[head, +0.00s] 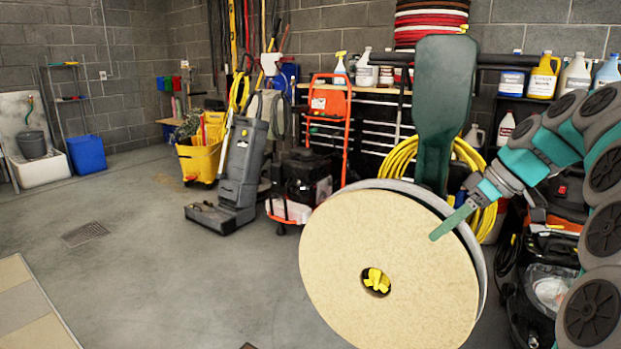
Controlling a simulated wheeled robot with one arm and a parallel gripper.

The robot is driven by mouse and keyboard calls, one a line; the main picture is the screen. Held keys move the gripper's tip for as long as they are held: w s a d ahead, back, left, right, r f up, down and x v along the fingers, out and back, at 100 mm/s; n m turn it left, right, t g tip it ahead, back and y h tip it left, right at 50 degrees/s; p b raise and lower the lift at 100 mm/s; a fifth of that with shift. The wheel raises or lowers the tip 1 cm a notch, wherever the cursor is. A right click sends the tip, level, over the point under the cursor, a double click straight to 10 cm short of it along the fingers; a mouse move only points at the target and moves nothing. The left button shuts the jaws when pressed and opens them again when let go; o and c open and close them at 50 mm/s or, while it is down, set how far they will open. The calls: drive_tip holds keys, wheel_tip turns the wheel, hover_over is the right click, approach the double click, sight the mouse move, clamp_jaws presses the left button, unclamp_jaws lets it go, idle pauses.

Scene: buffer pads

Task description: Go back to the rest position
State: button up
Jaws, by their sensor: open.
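My gripper (447,224) reaches in from the right and is open. One green finger shows in front of the upper right of a large round tan buffer pad (345,245). I cannot tell whether the finger touches the pad, and the other finger is not clearly visible. The pad faces me, nearly upright, against a grey round plate (477,255) whose edge shows behind it. Yellow parts (376,281) show through the pad's centre hole. A dark green upright piece (440,100) rises behind the pad.
A grey floor machine (238,165), a yellow mop bucket (200,155) and an orange-framed machine (328,130) stand along the back. Bottles (544,75) line a shelf at the right. Cluttered equipment (550,270) lies under my arm. The left floor is largely clear.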

drive_tip(key=s+a+f+m+g+h, duration=0.1)
drive_tip(key=s+a+f+m+g, duration=0.1)
drive_tip(key=s+a+f, duration=0.4)
drive_tip(key=s+a+f+m+g+h, duration=0.1)
drive_tip(key=s+a+f+m+h, duration=0.1)
drive_tip(key=s+a, duration=0.65)
drive_tip(key=s+d+f+m+h, duration=0.1)
drive_tip(key=s+f+m, duration=0.1)
drive_tip(key=s+f, duration=0.4)
drive_tip(key=s+d+f+m+g+h, duration=0.1)
drive_tip(key=s+f, duration=0.5)
drive_tip(key=s, duration=0.8)
drive_tip(key=shift+f+m+h, duration=0.25)
drive_tip(key=shift+m+h, duration=0.55)
drive_tip(key=shift+s, duration=0.1)
